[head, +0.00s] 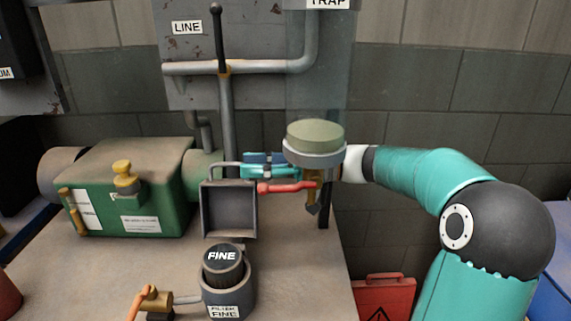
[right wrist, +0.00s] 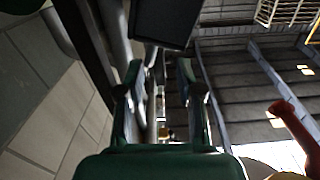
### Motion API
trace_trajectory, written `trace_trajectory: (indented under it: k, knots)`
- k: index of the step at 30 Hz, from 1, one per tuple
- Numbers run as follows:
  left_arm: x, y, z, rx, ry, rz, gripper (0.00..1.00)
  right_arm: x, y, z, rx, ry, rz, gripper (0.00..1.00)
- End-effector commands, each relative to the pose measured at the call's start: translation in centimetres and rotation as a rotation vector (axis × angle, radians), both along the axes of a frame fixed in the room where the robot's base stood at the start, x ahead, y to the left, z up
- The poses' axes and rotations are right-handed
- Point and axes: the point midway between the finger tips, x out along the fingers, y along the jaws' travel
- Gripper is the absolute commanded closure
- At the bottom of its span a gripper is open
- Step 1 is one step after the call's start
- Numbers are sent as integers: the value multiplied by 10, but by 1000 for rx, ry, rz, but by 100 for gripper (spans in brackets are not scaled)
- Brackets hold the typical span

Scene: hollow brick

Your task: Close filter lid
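The filter lid (head: 229,210) is a dark grey square panel with a raised rim. It stands upright, open, behind the filter housing (head: 227,298) labelled "FILTER FINE". A black round cartridge (head: 223,265) marked "FINE" sits in the housing. My right gripper (head: 250,170) is behind and just right of the lid's top, partly hidden by the trap. In the right wrist view its two fingers (right wrist: 157,85) are apart with nothing between them. A dark panel (right wrist: 162,22), probably the lid, is beyond the fingertips. I cannot tell whether they touch. My left gripper is not in view.
The trap (head: 315,145) with its red-handled valve (head: 288,187) stands beside my right gripper. A green pump body (head: 130,190) is at the left. An orange-handled valve (head: 152,300) is left of the housing. A grey pipe (head: 226,120) rises behind the lid.

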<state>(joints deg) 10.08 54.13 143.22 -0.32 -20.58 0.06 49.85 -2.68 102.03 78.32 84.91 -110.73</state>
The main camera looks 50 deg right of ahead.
Motion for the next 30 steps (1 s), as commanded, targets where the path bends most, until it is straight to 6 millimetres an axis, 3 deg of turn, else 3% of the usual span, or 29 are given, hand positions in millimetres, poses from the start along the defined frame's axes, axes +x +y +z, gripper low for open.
trace_trajectory:
  k: [6, 12, 30]
  knots:
    - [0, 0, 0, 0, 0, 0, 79, -33, -28, -1, -1, 2, -5, 65]
    - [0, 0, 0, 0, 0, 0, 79, -49, -40, -1, 1, 1, -2, 65]
    - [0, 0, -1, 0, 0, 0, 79, -51, -41, -1, -2, 7, -2, 65]
